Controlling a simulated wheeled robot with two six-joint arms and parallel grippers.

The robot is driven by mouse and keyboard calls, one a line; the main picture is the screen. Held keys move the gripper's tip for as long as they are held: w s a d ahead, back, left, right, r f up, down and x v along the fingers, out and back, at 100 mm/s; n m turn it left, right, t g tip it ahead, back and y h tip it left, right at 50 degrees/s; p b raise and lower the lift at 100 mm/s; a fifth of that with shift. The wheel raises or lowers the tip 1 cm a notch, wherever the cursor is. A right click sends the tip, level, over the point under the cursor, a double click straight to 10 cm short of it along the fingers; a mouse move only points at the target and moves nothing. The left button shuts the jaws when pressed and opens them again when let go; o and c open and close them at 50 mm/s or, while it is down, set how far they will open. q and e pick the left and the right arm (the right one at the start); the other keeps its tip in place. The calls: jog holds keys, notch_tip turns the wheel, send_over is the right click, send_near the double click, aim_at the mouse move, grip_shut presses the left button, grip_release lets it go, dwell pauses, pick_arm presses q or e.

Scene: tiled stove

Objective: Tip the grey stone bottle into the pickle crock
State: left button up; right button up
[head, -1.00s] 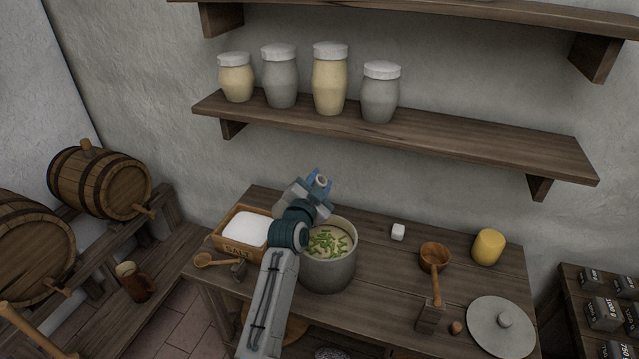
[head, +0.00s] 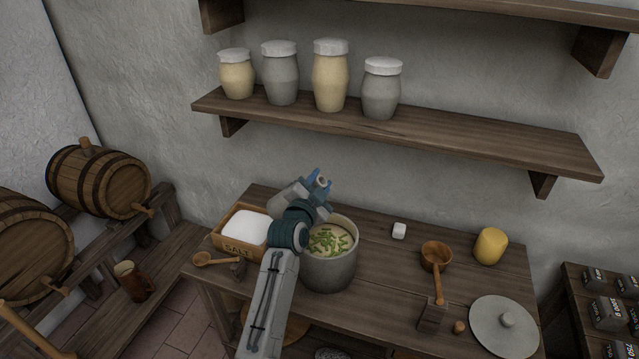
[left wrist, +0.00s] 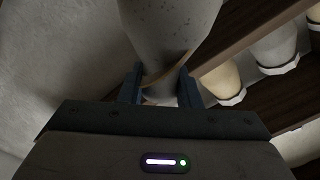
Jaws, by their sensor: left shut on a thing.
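My left gripper (head: 318,181) is shut on the grey stone bottle (head: 285,197). It grips the bottle near its narrow neck. The left wrist view also shows the speckled grey bottle (left wrist: 168,30) between the blue fingers. In the head view the bottle lies tilted, its body to the left and its narrow end to the right, above the back of the crock. The pickle crock (head: 330,271) is a grey open pot on the table, with green pieces in pale liquid. My arm covers its left side. I see no stream from the bottle. My right gripper is not in view.
A salt box (head: 241,251) stands left of the crock. A shelf (head: 480,142) with several jars runs above.

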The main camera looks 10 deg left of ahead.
pick_arm(q)
jog(key=shift+a+f+m+b, duration=0.1)
jog(key=shift+f+m+b, duration=0.6)
jog(key=shift+m+b, duration=0.4)
dwell(0.3)
jog(key=shift+f+m+b, duration=0.5)
jog(key=shift+f+b, duration=0.35)
jog(key=shift+b, duration=0.25)
grip_shut()
jog(key=shift+f+m+b, duration=0.7)
jog(key=shift+f+b, duration=0.15)
jog(key=shift+b, duration=0.1)
jog(key=shift+f+m+b, duration=0.3)
jog(key=shift+f+b, duration=0.1)
jog(key=shift+b, duration=0.05)
jog(key=shift+f+m+b, duration=0.7)
jog(key=shift+f+b, duration=0.35)
jog(key=shift+b, duration=0.1)
jog(key=shift+f+m+b, duration=0.6)
jog(key=shift+f+b, duration=0.25)
jog(key=shift+b, duration=0.05)
dwell(0.3)
jog(key=shift+f, duration=0.2)
jog(key=shift+f+b, duration=0.25)
jog(key=shift+b, duration=0.2)
